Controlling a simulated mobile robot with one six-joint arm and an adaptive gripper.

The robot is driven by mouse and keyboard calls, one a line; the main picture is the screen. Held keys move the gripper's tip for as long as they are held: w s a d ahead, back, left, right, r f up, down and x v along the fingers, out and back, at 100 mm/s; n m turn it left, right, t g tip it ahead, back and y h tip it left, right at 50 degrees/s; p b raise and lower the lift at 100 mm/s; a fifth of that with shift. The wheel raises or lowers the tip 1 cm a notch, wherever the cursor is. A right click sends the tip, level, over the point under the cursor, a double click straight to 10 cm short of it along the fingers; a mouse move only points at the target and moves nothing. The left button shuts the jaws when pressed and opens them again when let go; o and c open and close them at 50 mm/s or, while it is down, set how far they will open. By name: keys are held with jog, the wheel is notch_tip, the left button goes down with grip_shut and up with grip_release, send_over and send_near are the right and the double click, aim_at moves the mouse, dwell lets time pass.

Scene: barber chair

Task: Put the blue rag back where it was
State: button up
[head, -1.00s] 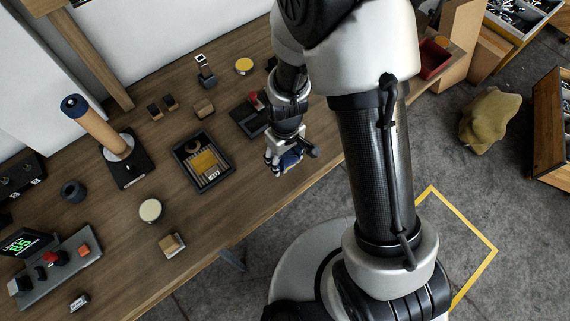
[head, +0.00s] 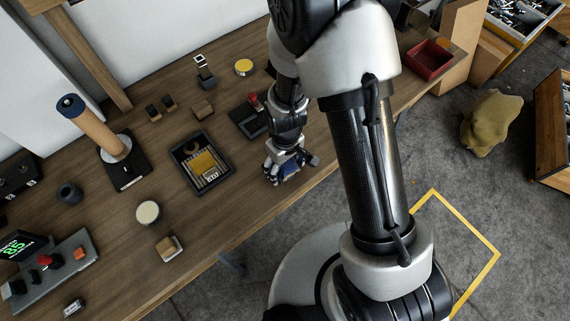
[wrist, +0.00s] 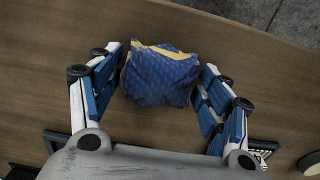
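The blue rag (wrist: 160,75), crumpled and with yellow stripes, lies on the wooden table between my two fingers in the wrist view. My gripper (wrist: 162,62) is open, with one finger on each side of the rag and close to it. I cannot tell whether either finger touches it. In the head view my gripper (head: 290,172) is low over the table near its front edge. A bit of the blue rag (head: 291,169) shows between the fingers there, mostly hidden by them.
A black tray with a yellow item (head: 201,162) stands left of my gripper. A dark holder with a red knob (head: 250,119) is just behind. A red bin (head: 429,60) is at the table's right end. The table front (head: 240,215) is mostly clear.

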dwell(0.3)
notch_tip(320, 180, up, 13)
jog(key=p, duration=0.5)
notch_tip(320, 180, up, 7)
jog(key=m+t, duration=0.1)
send_over(285, 165)
jog(key=d, duration=0.2)
jog(key=s+d+r+m+t, duration=0.1)
jog(key=s+d+r+m, duration=0.1)
jog(key=r, duration=0.4)
jog(key=s+d+r+m+t, duration=0.1)
jog(key=s+d+r+m, duration=0.1)
jog(key=s+d+r, duration=0.2)
jog(key=s+d+r+m+t, duration=0.1)
jog(key=s+d+r, duration=0.1)
jog(key=s+r, duration=0.5)
jog(key=shift+s+d+r+m+t, duration=0.3)
jog(key=shift+d+r+m, duration=0.1)
jog(key=shift+r, duration=0.15)
jog(key=shift+w, duration=0.1)
